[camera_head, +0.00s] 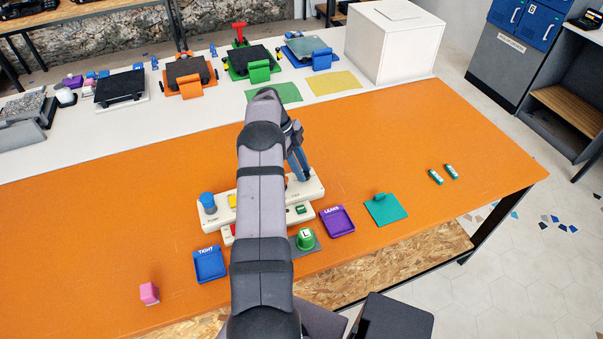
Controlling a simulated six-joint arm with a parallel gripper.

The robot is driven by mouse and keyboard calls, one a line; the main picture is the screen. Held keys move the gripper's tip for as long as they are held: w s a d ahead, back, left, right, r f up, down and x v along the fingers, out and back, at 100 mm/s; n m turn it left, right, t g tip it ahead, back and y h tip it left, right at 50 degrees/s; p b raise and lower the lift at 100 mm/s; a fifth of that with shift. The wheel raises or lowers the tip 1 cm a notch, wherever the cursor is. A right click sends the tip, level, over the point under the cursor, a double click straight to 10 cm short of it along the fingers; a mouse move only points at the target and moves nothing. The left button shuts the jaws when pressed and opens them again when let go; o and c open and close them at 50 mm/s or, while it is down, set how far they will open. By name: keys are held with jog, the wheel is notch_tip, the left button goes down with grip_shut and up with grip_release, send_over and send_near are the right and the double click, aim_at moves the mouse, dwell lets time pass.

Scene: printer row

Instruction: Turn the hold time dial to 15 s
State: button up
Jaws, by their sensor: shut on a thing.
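The cream control panel (217,215) stands on the orange table, partly hidden behind my arm. It has a blue knob (208,203) at its left end and a yellow part (232,201) beside it. My gripper (299,172) points down at the right end of the panel, its blue-grey fingers close together. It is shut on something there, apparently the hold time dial. The dial itself is hidden by the fingers and my arm, so its pointer and setting cannot be read.
In front of the panel are a blue TIGHT tray (210,278), a green L-marked part (306,238), a purple LEAKS tray (352,230) and a teal plate (386,219). A pink block (149,293) lies at left. Two small teal-and-white items (436,177) lie at right.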

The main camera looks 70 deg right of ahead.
jog(key=shift+d+m+y+b, duration=0.1)
jog(key=shift+m+y+b, duration=0.2)
jog(key=shift+m+b, duration=0.45)
jog(key=shift+m+y+b, duration=0.4)
jog(key=shift+m+b, duration=0.05)
jog(key=shift+m, duration=0.5)
jog(key=o, duration=1)
jog(key=shift+o, duration=0.2)
jog(key=shift+r, duration=0.1)
jog(key=shift+r, duration=0.45)
notch_tip(320, 180, up, 9)
jog(key=p, duration=0.7)
